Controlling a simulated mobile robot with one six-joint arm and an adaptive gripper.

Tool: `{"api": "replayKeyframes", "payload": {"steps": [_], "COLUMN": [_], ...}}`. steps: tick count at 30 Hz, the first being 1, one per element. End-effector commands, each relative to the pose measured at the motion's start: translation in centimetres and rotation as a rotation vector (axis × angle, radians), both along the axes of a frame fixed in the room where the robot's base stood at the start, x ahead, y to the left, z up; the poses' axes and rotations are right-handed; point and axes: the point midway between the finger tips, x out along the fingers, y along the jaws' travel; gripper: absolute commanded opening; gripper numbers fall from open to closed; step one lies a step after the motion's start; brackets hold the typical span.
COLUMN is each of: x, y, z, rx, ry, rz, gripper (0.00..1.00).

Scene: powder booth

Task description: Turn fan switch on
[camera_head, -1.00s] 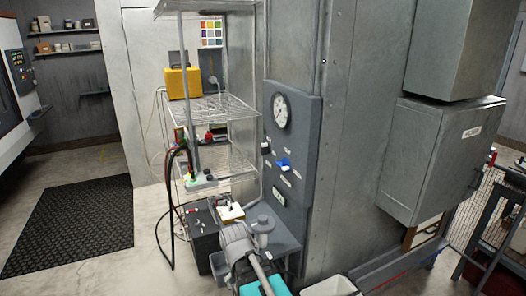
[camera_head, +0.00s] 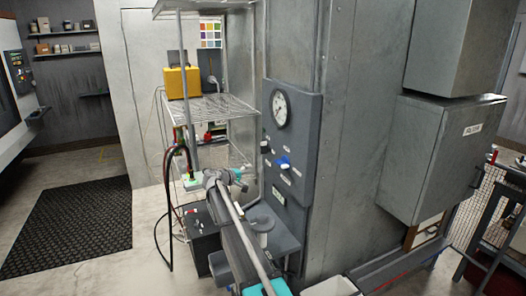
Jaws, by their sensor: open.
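A grey control panel (camera_head: 303,130) is mounted on the metal booth wall. It carries a round white gauge (camera_head: 280,108) at the top and a blue knob (camera_head: 283,162) below it. A small dark switch (camera_head: 265,147) sits at the panel's left edge. The small labels are too blurred to read, so I cannot tell which control is the fan switch. My grey arm rises from the bottom of the picture, and its teal-capped upper part is left of the panel, apart from the blue knob in the picture. I cannot make out the jaws of my gripper.
A wire rack (camera_head: 213,108) with a yellow case (camera_head: 182,82) stands left of the panel. A black box (camera_head: 203,232) and cables are below. A grey cabinet (camera_head: 440,155) juts out at right. A dark mat (camera_head: 70,225) lies on the open floor at left.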

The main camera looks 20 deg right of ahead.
Motion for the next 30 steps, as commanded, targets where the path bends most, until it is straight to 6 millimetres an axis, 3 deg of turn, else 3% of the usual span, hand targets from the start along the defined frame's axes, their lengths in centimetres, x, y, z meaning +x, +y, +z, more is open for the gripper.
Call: {"api": "replayKeyframes", "payload": {"steps": [1,3,9,30], "x": [2.7,4.8,8.4,9.3], "y": [-0.3,-0.5,-0.7,-1.3], "z": [0.7,1.8,3.8,4.2], "rx": [-0.054,-0.123,-0.251,-0.277], "ry": [-0.002,-0.004,-0.004,-0.004], "rz": [0.014,0.032,0.067,0.075], "gripper": [1.00,1.00,1.00,1.00]}}
